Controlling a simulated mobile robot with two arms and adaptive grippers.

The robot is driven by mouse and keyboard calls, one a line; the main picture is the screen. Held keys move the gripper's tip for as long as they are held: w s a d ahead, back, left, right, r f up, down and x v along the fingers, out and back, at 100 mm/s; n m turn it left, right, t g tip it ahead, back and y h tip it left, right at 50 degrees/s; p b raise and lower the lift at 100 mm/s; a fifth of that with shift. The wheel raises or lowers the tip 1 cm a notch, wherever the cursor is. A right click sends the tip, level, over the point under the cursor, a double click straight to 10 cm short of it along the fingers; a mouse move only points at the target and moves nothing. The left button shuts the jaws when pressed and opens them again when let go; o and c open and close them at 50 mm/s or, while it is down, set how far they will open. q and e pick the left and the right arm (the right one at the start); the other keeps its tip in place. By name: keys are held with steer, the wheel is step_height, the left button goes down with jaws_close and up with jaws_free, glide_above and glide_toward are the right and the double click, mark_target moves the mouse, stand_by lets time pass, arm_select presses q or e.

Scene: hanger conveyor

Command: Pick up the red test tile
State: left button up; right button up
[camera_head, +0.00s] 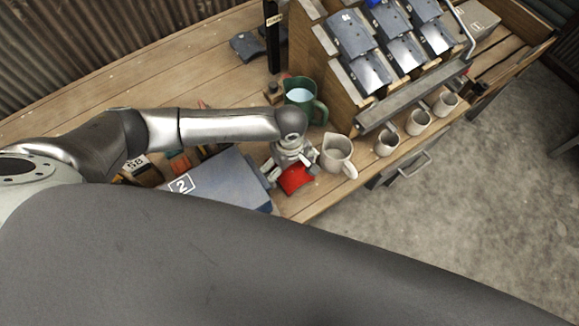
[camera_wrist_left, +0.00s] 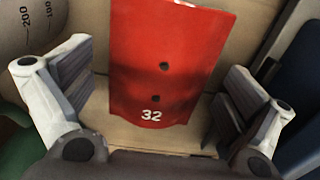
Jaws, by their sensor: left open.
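The red test tile (camera_head: 297,178) lies on the wooden workbench, beside the blue-grey box marked 2. My left gripper (camera_head: 292,165) is over the tile in the head view. In the left wrist view its two fingers (camera_wrist_left: 160,100) are spread, one on each side of the tile, with gaps to the tile's edges. My right gripper is not in view.
A white pitcher (camera_head: 338,153) stands close to the right of the tile, a green jug (camera_head: 305,97) behind. The blue-grey box (camera_head: 228,182) is close on the left. Several mugs (camera_head: 418,122) line the bench edge below a rack of grey tiles (camera_head: 370,72).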

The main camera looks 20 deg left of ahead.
arm_select(q)
steer(key=shift+c, duration=0.4)
steer(key=c, duration=1.1)
steer(key=shift+r, duration=0.15)
